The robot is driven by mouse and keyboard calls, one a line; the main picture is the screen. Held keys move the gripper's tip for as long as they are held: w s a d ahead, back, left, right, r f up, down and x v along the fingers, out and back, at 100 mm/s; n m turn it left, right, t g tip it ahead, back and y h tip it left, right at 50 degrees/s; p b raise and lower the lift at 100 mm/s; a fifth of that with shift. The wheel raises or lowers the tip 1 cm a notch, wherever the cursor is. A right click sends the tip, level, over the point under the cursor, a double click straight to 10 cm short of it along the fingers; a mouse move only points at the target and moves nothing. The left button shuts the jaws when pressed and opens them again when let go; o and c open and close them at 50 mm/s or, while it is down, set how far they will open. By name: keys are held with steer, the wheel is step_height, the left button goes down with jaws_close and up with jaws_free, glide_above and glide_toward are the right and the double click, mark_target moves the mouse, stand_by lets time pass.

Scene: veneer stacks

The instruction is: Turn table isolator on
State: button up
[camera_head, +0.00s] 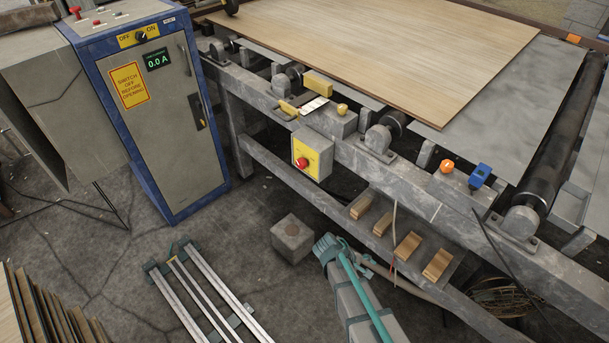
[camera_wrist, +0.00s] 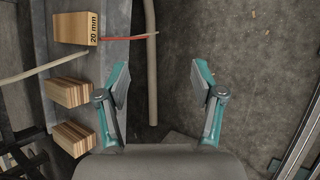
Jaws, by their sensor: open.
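A yellow-faced grey box with a red knob (camera_head: 302,163) is fixed to the front rail of the roller table (camera_head: 420,180); it looks like the table isolator. The knob's setting is too small to read. My gripper (camera_wrist: 160,80) is open and empty in the wrist view, its two teal-and-grey fingers apart above the floor. My teal-and-grey arm shows at bottom middle in the head view, below and right of the box and apart from it. The box is not in the wrist view.
A blue-edged cabinet (camera_head: 155,120) with an OFF/ON switch (camera_head: 141,36) stands left. Wooden blocks (camera_head: 407,247) lie on the table's lower shelf; they also show in the wrist view (camera_wrist: 70,92). A grey block (camera_head: 293,236) and metal rails (camera_head: 200,300) are on the floor. Cables hang nearby.

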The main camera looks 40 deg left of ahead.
steer(key=w+a+r+n+t+y+b, duration=0.1)
steer(key=a+r+n+t+b, duration=0.15)
steer(key=a, duration=0.75)
steer(key=w+a+r+n+t+b, duration=0.1)
steer(key=a+r+n+t+b, duration=0.2)
steer(key=a, duration=0.7)
steer(key=n+t+y+b, duration=0.1)
steer(key=n+t+y, duration=0.1)
steer(key=n+t, duration=0.65)
glide_toward(299, 165)
steer(key=shift+n+g, duration=0.5)
steer(key=shift+g, duration=0.1)
steer(key=w, duration=0.3)
steer(key=w+d+r, duration=0.1)
steer(key=w, duration=0.2)
steer(key=w+b, duration=0.1)
steer(key=w, duration=0.2)
steer(key=shift+w+d+r, duration=0.15)
steer(key=shift+w+d, duration=0.15)
steer(key=shift+d, duration=0.05)
steer(key=shift+c, duration=0.2)
steer(key=c, duration=1.1)
